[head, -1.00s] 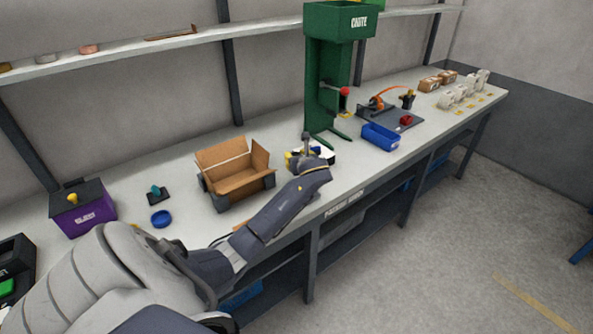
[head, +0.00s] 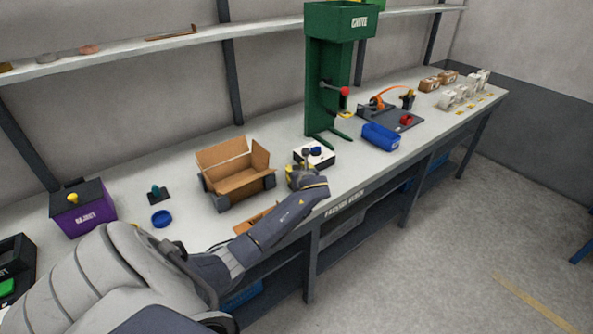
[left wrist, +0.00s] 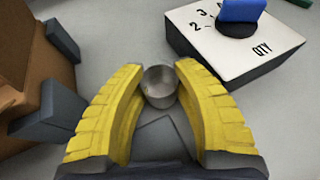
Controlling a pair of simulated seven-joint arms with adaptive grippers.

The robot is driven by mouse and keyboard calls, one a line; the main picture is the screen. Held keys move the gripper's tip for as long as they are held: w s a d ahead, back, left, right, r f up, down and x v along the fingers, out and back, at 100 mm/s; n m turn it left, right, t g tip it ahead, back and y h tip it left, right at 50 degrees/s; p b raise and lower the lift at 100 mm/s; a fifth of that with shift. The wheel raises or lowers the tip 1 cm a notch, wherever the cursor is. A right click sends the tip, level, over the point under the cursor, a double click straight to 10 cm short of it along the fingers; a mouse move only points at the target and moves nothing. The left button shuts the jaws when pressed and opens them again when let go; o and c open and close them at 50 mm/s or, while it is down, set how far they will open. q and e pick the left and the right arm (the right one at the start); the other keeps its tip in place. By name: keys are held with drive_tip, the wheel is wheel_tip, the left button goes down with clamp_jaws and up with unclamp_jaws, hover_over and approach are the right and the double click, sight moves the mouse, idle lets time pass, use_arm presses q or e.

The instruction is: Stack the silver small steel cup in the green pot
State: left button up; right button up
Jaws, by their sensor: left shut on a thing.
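The silver small steel cup (left wrist: 161,86) shows in the left wrist view, upright between the yellow fingertips, with its open top facing the camera. My left gripper (left wrist: 160,74) is shut on it. In the head view my left gripper (head: 302,168) is low over the front part of the bench, right of the cardboard box, and the cup cannot be made out there. I cannot make out a green pot in either view. My right gripper is not in view.
A white box with a blue knob (head: 325,161) stands just beyond the gripper. The open cardboard box (head: 232,183) is to its left. A green chute stand (head: 320,90) and a blue bin (head: 381,138) are farther right. The bench's front edge is close.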

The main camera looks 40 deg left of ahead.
use_arm(q)
drive_tip(key=o, duration=0.7)
drive_tip(key=shift+f, duration=0.1)
drive_tip(key=v, duration=1.2)
